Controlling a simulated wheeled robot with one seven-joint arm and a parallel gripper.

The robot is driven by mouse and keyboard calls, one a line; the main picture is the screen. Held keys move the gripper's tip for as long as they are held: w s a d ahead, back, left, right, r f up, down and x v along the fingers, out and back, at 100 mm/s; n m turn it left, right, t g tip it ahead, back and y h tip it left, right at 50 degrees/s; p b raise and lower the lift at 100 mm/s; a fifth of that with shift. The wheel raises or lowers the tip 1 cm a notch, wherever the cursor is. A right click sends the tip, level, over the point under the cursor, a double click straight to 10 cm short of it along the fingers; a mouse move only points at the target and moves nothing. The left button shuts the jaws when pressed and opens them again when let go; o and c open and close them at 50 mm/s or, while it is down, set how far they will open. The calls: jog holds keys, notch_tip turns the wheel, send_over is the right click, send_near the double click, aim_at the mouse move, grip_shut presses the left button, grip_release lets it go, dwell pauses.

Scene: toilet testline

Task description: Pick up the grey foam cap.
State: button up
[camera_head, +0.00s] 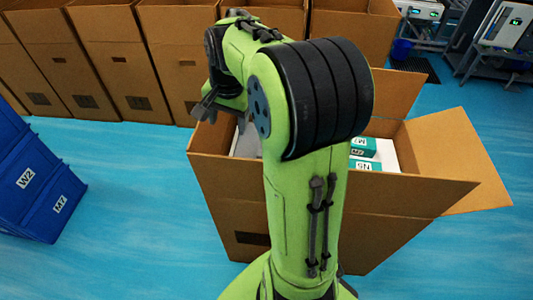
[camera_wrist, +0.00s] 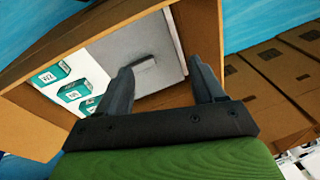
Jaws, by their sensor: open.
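The grey foam cap (camera_wrist: 126,45) lies inside the open cardboard box in the wrist view, a flat pale grey slab with a small raised or recessed block near its middle. Its lower part is hidden behind my fingers. In the head view only a sliver of grey (camera_head: 246,142) shows past my arm. My gripper (camera_wrist: 160,66) is open, with its two dark fingers apart and nothing visible between them, pointing toward the cap. I cannot tell how far above the cap they are. In the head view my gripper (camera_head: 207,108) hangs at the box's left rear side, partly hidden.
The cardboard box (camera_head: 225,205) has its flaps spread outward. Teal-and-white cartons (camera_head: 364,147) lie in it beside the cap. More cardboard boxes (camera_head: 105,65) line the back. Blue bins (camera_head: 38,185) stand at left. The blue floor at lower left is clear.

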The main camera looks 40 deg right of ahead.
jog(key=s+d+f+m+t+y, duration=0.1)
jog(key=d+f+m+y, duration=0.1)
jog(key=d+f+m, duration=0.8)
jog(key=d+f+m+t+y, duration=0.15)
jog(key=d+f+m, duration=0.45)
jog(key=d+f, duration=0.75)
jog(key=shift+y, duration=0.25)
jog(key=b+x, duration=0.1)
jog(key=x, duration=0.3)
jog(key=d+b+x, duration=0.1)
jog(key=x, duration=0.3)
jog(key=w+b+x, duration=0.1)
jog(key=x, duration=0.3)
jog(key=shift+d+f+b, duration=0.25)
jog(key=shift+d+b, duration=0.05)
jog(key=shift+b, duration=0.05)
jog(key=shift+r, duration=0.1)
jog(key=shift+f, duration=0.25)
jog(key=shift+c, duration=0.5)
grip_shut()
